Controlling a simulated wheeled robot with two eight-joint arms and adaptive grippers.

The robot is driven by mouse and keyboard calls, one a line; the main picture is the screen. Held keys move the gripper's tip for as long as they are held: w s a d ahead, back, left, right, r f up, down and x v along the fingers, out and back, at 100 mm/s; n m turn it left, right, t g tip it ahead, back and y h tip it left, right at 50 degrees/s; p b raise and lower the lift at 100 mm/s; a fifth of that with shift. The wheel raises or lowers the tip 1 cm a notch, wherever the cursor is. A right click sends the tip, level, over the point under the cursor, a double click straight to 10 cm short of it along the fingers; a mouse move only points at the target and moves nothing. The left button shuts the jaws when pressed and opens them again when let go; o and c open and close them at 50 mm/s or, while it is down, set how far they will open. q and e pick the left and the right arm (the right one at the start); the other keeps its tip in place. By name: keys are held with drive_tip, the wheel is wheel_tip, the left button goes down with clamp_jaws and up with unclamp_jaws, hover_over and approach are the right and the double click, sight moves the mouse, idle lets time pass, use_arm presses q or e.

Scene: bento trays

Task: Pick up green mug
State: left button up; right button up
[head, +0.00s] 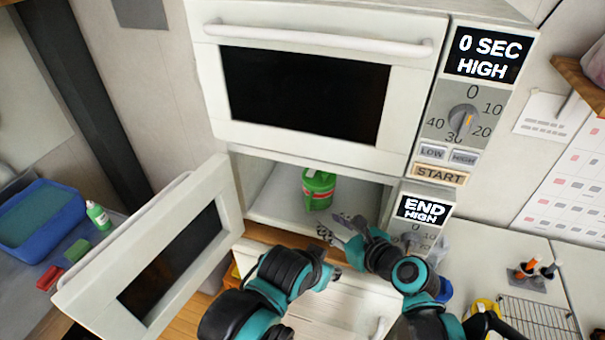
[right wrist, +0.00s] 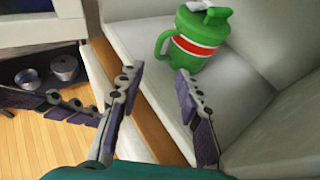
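The green mug (head: 319,188) has a red and white band, a green lid and a handle. It stands upright inside the open lower microwave (head: 270,205). In the right wrist view the mug (right wrist: 203,42) is just beyond my fingertips, its handle on the left side. My right gripper (head: 332,225) is at the microwave's opening, in front of the mug. Its fingers (right wrist: 159,73) are spread apart with nothing between them. My left arm reaches toward the lower front of the microwave. Its gripper is mostly hidden, and its finger state is unclear.
The lower microwave's door (head: 83,292) hangs open to the left. The upper microwave (head: 410,110) is closed above. A blue tub (head: 42,222) and a green bottle (head: 98,215) are on the left; a wire rack (head: 540,322) is on the right counter.

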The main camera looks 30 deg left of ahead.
sight(310, 209)
drive_tip(key=x, duration=0.7)
drive_tip(key=shift+a+r, duration=0.15)
drive_tip(key=shift+a, duration=0.3)
clamp_jaws()
